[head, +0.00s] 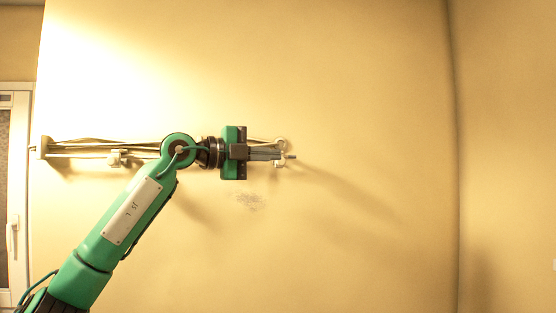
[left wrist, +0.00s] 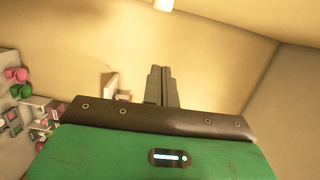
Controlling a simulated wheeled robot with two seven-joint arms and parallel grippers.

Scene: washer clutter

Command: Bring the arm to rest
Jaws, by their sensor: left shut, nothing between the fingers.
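My left arm (head: 125,215) is green and comes in from the lower left in the head view, bent at the wrist. My left gripper (head: 284,156) points to the right in front of the wall. It is shut and empty. In the left wrist view its two dark fingers (left wrist: 160,85) lie side by side and point up the picture toward bare wall. My right gripper is in neither view.
A wall-mounted rail (head: 90,150) runs behind the gripper; the gap between them is unclear. A door (head: 14,200) stands at the far left. The wall (head: 370,120) to the right is bare. The left wrist view shows small pink and red items (left wrist: 18,75) at the left edge.

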